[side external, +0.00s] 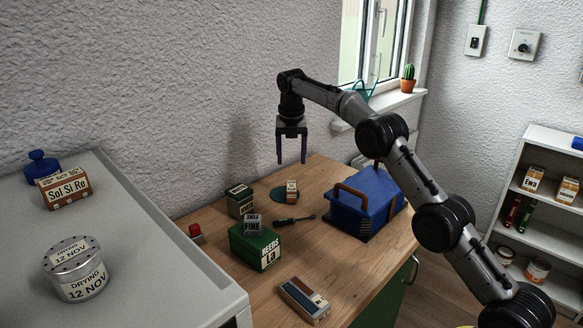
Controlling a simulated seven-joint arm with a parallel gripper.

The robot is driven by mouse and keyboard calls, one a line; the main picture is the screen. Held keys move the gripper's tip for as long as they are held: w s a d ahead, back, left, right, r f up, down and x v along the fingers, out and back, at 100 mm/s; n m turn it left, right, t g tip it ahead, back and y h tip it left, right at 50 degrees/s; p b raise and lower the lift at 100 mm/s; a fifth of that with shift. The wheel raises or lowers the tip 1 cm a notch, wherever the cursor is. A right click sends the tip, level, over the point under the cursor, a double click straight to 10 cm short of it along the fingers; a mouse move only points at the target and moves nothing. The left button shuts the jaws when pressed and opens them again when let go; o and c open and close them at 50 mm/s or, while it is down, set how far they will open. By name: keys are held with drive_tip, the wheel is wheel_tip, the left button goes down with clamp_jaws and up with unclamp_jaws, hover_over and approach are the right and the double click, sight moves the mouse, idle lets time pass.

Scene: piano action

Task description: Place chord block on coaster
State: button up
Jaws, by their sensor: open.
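A small orange-brown block with a pale label (292,191) stands upright at the dark round coaster (276,196) on the wooden desk. It appears to rest on the right part of the coaster; its print is too small to read. A brown block with a white label reading "Sol Si Re" (64,188) lies on the grey cabinet at the left. I cannot tell for sure which of the two is the chord block. My gripper (292,162) points down, open and empty, above the coaster and the small block, clear of both.
A dark green box (240,203), a "FINE" block (253,223) on the green reeds box (255,248), and a screwdriver (294,219) lie near the coaster. A blue toolbox (367,205) stands right. A striped block (303,300) lies in front. The wall is behind.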

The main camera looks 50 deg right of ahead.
drive_tip(key=shift+r, duration=0.4)
drive_tip(key=s+a+r+m+t, duration=0.1)
drive_tip(key=s+a+r+m, duration=0.3)
drive_tip(key=s+r+m, duration=0.45)
drive_tip(key=s+a+r+m+t, duration=0.1)
drive_tip(key=s+a+r+m, duration=0.45)
drive_tip(key=s, duration=0.55)
drive_tip(key=s+a+f+m, duration=0.1)
drive_tip(key=s+f+m, duration=0.2)
drive_tip(key=s, duration=0.5)
drive_tip(key=s+a+f+m+t, duration=0.1)
drive_tip(key=s+f+m, duration=0.2)
drive_tip(key=s, duration=0.6)
drive_tip(key=s+a+f+m+t+y, duration=0.1)
drive_tip(key=s+f+m, duration=0.2)
drive_tip(key=s+m, duration=0.4)
drive_tip(key=shift+s+a+f, duration=0.35)
drive_tip(key=shift+s+a, duration=0.05)
drive_tip(key=shift+s, duration=0.55)
